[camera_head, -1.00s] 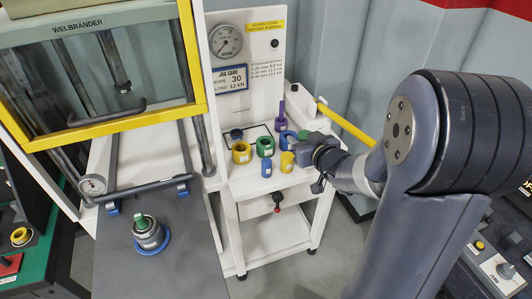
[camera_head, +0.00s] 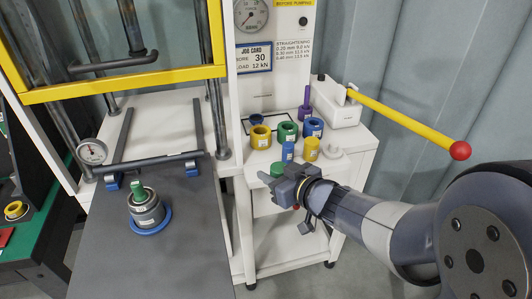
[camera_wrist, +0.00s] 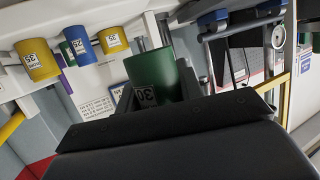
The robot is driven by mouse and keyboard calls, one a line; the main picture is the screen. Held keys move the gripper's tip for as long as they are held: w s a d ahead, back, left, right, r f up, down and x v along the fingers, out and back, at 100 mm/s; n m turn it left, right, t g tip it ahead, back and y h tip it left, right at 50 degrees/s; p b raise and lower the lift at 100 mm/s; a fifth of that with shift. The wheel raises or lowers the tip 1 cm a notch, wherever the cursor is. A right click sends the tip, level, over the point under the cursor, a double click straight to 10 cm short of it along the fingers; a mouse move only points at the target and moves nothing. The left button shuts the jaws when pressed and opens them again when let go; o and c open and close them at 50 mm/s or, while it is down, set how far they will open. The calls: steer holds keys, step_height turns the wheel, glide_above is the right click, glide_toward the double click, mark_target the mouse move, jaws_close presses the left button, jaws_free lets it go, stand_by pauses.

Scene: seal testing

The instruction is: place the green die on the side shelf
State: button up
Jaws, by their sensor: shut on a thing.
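The green die (camera_head: 277,170), a cylinder marked 30, is in my gripper (camera_head: 283,181). The wrist view shows the die (camera_wrist: 157,76) between the two fingers, with its lower part hidden by the gripper. My gripper is shut on it, at the front edge of the white side shelf (camera_head: 342,157). I cannot tell its exact height over the shelf. On the shelf stand a small blue die (camera_head: 288,151) and a small yellow die (camera_head: 311,149). The wrist view shows blue (camera_wrist: 79,46) and yellow (camera_wrist: 38,60) dies at upper left.
A white pump (camera_head: 335,105) with a long yellow lever (camera_head: 405,122) is at back right. A grey cylinder (camera_head: 146,210) with a green top piece stands on the press bed (camera_head: 100,250).

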steer(key=p, duration=0.1)
glide_above(259, 164)
steer(key=s, duration=0.1)
steer(key=shift+w+f+b, duration=0.3)
steer(key=shift+f+b, duration=0.05)
steer(key=shift+f, duration=0.55)
step_height(259, 164, down, 4)
steer(key=shift+f+b, duration=0.1)
steer(key=shift+b, duration=0.55)
steer(key=shift+w+f, duration=0.15)
steer(key=shift+f, duration=0.35)
steer(key=shift+f, duration=0.1)
steer(key=o, duration=0.9)
